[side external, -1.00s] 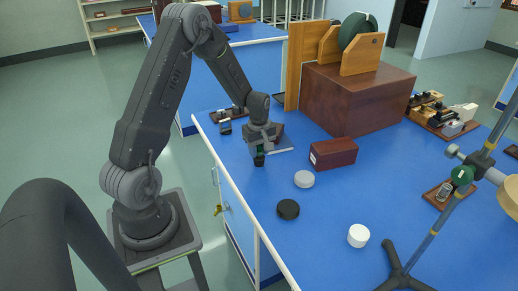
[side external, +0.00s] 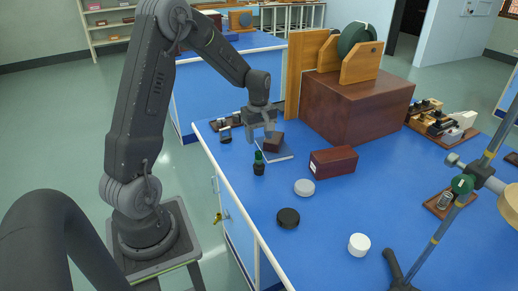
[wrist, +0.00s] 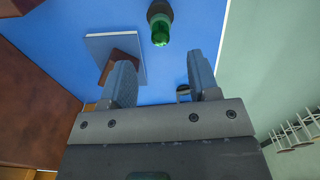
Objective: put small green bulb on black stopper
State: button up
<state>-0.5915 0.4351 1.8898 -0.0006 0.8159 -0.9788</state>
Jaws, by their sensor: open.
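The small green bulb (side external: 259,156) stands upright on the blue bench near its left edge, with a dark lower part below the green. In the wrist view the bulb (wrist: 160,34) shows at the top, beyond my fingertips and apart from them. The black stopper (side external: 288,218) is a flat black disc lying on the bench nearer the side camera; it is not in the wrist view. My gripper (side external: 262,132) is above and behind the bulb. In the wrist view my gripper (wrist: 160,70) is open, with nothing between its fingers.
A grey disc (side external: 304,187) and a white disc (side external: 358,243) lie near the stopper. A brown box (side external: 333,162) is right of the bulb. A book (side external: 275,155) with a brown block (side external: 274,142) lies behind it. A stand (side external: 433,235) is at right.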

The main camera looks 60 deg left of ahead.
aim_at(259, 153)
jog(key=s+d+r+m+t, duration=0.1)
jog(key=s+d+r+m, duration=0.1)
jog(key=d+r+m, duration=0.3)
jog(key=s+d+r+m+t, duration=0.1)
jog(key=s+d+r+m, duration=0.1)
jog(key=d+r, duration=0.6)
jog(key=s+d+r+m+t, duration=0.3)
jog(key=s+d+m, duration=0.8)
jog(key=s, duration=0.1)
jog(key=shift+s+r+t, duration=0.2)
jog(key=shift+s+t, duration=0.1)
jog(key=shift+s, duration=0.05)
